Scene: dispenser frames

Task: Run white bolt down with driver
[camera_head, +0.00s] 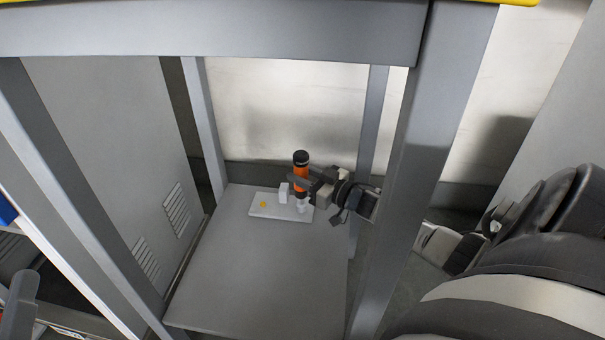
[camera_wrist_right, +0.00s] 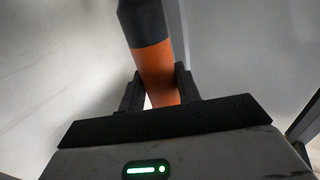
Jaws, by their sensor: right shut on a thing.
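The driver (camera_head: 301,172) is orange with a black top and stands about upright over the right part of a pale plate (camera_head: 272,211). My right gripper (camera_head: 303,184) reaches in from the right and is shut on its orange body. The right wrist view also shows the orange and black driver (camera_wrist_right: 156,70) between the two dark fingers (camera_wrist_right: 161,90). A small white piece (camera_head: 304,206) shows right below the driver, likely the white bolt; whether the tip touches it I cannot tell. A white block (camera_head: 283,191) and a yellow spot (camera_head: 263,204) are on the plate further left. My left gripper cannot be made out.
The plate lies near the back of a grey shelf (camera_head: 260,275), whose front is clear. A thick grey post (camera_head: 425,150) stands to the right, in front of my right arm. A grey beam (camera_head: 210,30) crosses above. A grey vented panel (camera_head: 110,150) stands on the left.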

